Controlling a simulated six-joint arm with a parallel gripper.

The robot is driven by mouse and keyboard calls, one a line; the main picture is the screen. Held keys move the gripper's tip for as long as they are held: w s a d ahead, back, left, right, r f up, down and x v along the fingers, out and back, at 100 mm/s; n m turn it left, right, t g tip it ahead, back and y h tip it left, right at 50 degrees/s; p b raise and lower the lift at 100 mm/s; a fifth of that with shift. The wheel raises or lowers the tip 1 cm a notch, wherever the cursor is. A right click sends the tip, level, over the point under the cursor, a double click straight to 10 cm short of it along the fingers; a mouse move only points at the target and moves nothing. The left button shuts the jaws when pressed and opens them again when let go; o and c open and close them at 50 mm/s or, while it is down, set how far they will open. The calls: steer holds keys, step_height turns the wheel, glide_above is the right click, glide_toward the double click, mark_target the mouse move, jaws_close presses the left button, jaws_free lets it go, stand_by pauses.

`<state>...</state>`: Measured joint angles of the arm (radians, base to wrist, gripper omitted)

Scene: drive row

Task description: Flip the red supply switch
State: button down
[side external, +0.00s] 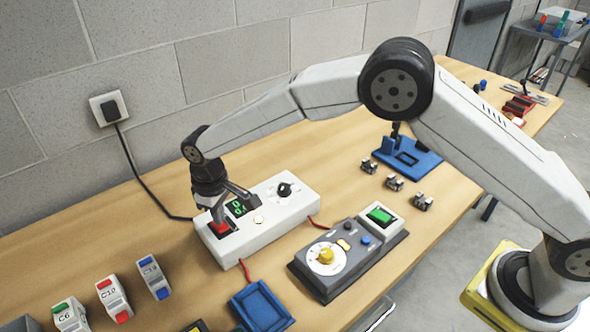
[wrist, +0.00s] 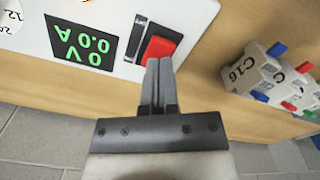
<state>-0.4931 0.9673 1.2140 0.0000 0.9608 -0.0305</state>
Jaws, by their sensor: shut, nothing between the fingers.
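The red supply switch (wrist: 159,48) sits in a dark frame at one end of the white power supply box (side external: 283,215). In the side view the red switch (side external: 219,228) is partly hidden by my gripper. My gripper (side external: 217,218) points down at the switch, shut and empty. In the wrist view my gripper's closed fingertips (wrist: 158,62) overlap the edge of the red switch; I cannot tell if they touch it.
A grey control unit (side external: 340,262) with a yellow dial and green button stands right of the box. Labelled breakers (side external: 115,298) stand at the left, and a blue tray (side external: 261,306) lies in front. A black cable (side external: 150,185) runs to the wall socket.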

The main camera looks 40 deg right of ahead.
mark_target(225, 224)
steer(key=shift+f, duration=0.95)
stand_by(0.9)
steer(key=shift+r, duration=3.5)
steer(key=shift+d+r, duration=0.15)
steer(key=shift+d, duration=0.35)
steer(key=s+d+r+m+t, duration=0.1)
steer(key=s+d+m, duration=0.5)
steer(key=s+d, duration=1.6)
steer(key=d+t, duration=0.1)
steer(key=d, duration=0.3)
steer(key=shift+s+r+t, duration=0.15)
steer(key=shift+s+t, duration=0.1)
steer(key=shift+t, duration=0.05)
